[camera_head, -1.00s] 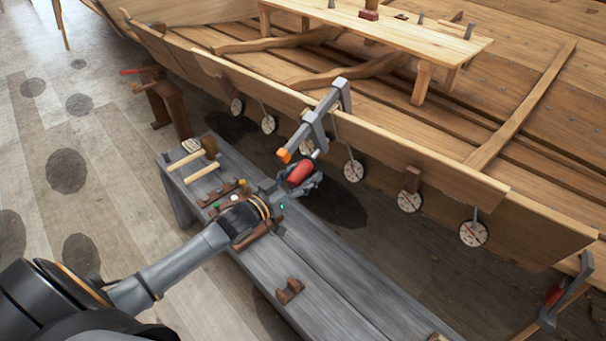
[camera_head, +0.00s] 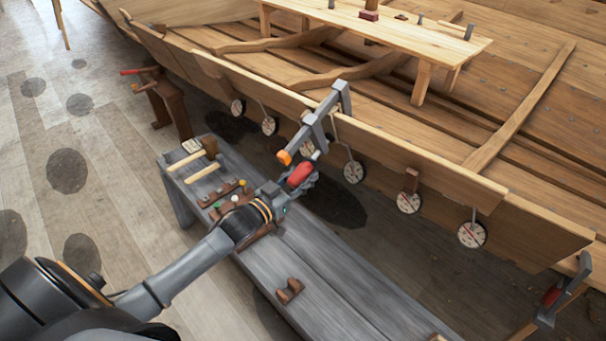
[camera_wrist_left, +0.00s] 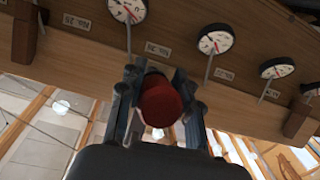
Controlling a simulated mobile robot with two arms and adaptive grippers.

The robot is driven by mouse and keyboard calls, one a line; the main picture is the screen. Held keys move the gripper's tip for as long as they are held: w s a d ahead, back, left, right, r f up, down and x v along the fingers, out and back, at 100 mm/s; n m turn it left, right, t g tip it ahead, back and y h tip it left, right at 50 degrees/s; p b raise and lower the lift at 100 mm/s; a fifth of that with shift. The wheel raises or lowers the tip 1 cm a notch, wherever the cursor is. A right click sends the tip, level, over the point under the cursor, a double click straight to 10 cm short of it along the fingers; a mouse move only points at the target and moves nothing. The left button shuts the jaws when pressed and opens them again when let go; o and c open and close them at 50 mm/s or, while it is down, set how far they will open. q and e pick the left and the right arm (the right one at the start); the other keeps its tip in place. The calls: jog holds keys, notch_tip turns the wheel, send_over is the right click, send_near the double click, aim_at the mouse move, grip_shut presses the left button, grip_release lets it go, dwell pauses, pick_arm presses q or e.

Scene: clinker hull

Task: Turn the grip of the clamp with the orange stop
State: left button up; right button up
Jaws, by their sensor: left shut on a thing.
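The clamp with the orange stop (camera_head: 284,157) is a grey metal frame (camera_head: 318,125) hooked over the top edge of the hull plank. Its red grip (camera_head: 300,174) hangs at the lower end, outside the hull. My left gripper (camera_head: 305,182) is shut on the red grip from below. In the left wrist view the grip (camera_wrist_left: 160,101) shows end-on between the two dark fingers of my left gripper (camera_wrist_left: 158,108). My right gripper is in neither view. A second clamp (camera_head: 560,295) with a red grip sits at the lower right edge of the hull.
A grey bench (camera_head: 330,285) stands under my left arm, with a mallet (camera_head: 207,148), a brown block (camera_head: 289,290) and small tools on it. Several round dials (camera_head: 354,172) hang along the hull plank (camera_head: 420,165). A brown stand (camera_head: 167,105) is at the left.

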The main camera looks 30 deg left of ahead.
pick_arm(q)
jog(key=shift+a+m+y+p, duration=0.1)
jog(key=shift+m+y+p, duration=0.3)
jog(key=shift+m+y, duration=0.35)
jog(key=shift+a+m+t+y, duration=0.1)
jog(key=shift+m+t+y, duration=0.2)
jog(key=shift+m+y, duration=0.2)
jog(key=shift+m+y+b, duration=0.3)
jog(key=shift+m+y, duration=0.15)
jog(key=shift+m, duration=0.1)
jog(key=shift+a+f+m+t+y+b, duration=0.15)
jog(key=shift+m+t+y+b, duration=0.15)
jog(key=shift+m+y+b, duration=0.2)
jog(key=shift+a+m+t+y+b, duration=0.1)
jog(key=shift+m+t+y+b, duration=0.2)
jog(key=shift+m+y+b, duration=0.55)
jog(key=shift+a+r+m+t+y+b, duration=0.1)
jog(key=shift+r+m+t+y+b, duration=0.2)
jog(key=shift+m+b, duration=0.9)
jog(key=o, duration=1.1)
jog(key=shift+o, duration=0.4)
jog(key=shift+r, duration=0.15)
